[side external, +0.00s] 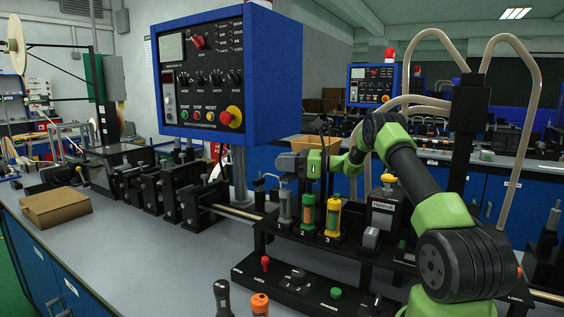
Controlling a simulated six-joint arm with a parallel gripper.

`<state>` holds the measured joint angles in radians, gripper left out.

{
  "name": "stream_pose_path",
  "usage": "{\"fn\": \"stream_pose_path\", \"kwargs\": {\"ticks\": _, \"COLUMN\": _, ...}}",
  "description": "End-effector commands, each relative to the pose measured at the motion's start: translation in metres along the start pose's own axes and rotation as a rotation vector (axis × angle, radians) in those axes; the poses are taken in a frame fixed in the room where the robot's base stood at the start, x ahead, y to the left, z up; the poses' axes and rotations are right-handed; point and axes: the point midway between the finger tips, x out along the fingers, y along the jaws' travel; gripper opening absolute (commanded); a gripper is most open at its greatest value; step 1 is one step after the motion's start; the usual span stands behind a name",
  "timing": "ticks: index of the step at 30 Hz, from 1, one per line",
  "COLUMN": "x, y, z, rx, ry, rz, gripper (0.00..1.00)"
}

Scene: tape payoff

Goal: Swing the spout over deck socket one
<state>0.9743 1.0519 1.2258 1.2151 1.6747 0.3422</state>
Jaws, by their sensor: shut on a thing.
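My gripper (287,176) is at the end of my green and black arm, above the left end of the numbered deck (352,250). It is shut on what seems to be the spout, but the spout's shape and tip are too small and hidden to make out. Deck position one (284,208) has a grey upright part, close below my gripper. Position three holds a yellow cylinder (333,217). Whether the spout lines up with socket one cannot be told.
A blue control box (205,75) stands on a post left of my arm. A black panel with a red lever (265,263) and a green button (336,293) is in front of the deck. A cardboard box (55,207) lies on the left bench.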

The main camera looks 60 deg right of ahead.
Motion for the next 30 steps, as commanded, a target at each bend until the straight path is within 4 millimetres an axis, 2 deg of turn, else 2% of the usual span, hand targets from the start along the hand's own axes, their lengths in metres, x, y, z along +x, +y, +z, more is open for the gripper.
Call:
{"fn": "stream_pose_path", "kwargs": {"ticks": 12, "x": -0.003, "y": 0.002, "z": 0.001, "rx": 0.002, "ry": -0.001, "rz": 0.042, "gripper": 0.00}}
{"fn": "stream_pose_path", "kwargs": {"ticks": 13, "x": -0.003, "y": 0.002, "z": 0.001, "rx": 0.002, "ry": -0.001, "rz": 0.042, "gripper": 0.25}}
{"fn": "stream_pose_path", "kwargs": {"ticks": 15, "x": -0.003, "y": 0.002, "z": 0.001, "rx": 0.002, "ry": -0.001, "rz": 0.042, "gripper": 0.41}}
{"fn": "stream_pose_path", "kwargs": {"ticks": 16, "x": -0.003, "y": 0.002, "z": 0.001, "rx": 0.002, "ry": 0.000, "rz": 0.042, "gripper": 0.46}}
{"fn": "stream_pose_path", "kwargs": {"ticks": 25, "x": -0.005, "y": 0.001, "z": 0.001, "rx": 0.002, "ry": 0.000, "rz": 0.040, "gripper": 0.46}}
{"fn": "stream_pose_path", "kwargs": {"ticks": 30, "x": -0.028, "y": 0.000, "z": 0.001, "rx": 0.003, "ry": 0.000, "rz": 0.037, "gripper": 0.46}}
